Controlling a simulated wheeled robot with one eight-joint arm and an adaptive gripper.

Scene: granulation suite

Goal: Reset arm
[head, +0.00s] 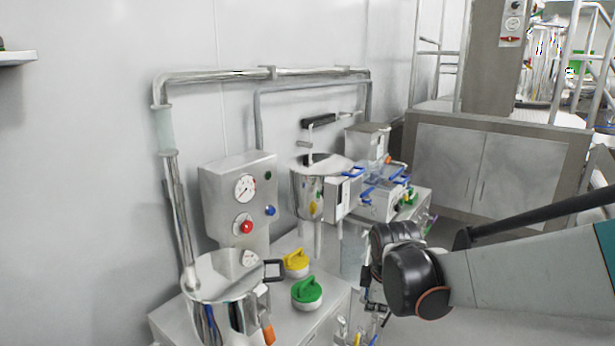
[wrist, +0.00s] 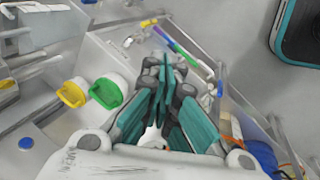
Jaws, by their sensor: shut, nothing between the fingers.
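My gripper (wrist: 163,72) is shut and empty; its teal and grey fingers meet in the middle of the wrist view. In the head view my arm comes in from the right, and the gripper (head: 368,290) hangs below the dark wrist joint, small and partly hidden. It is in front of the steel machine cabinet, to the right of the green-handled cap (head: 307,292) and the yellow-handled cap (head: 296,262). Both caps also show left of the fingers in the wrist view, green (wrist: 107,92) and yellow (wrist: 72,93).
A steel hopper (head: 224,275) stands at the front left, with a control box (head: 238,200) carrying a gauge and red button behind it. A steel vessel (head: 308,190) stands further back. Grey cabinets (head: 450,165) and railings stand at the right rear. Open floor shows before the cabinets.

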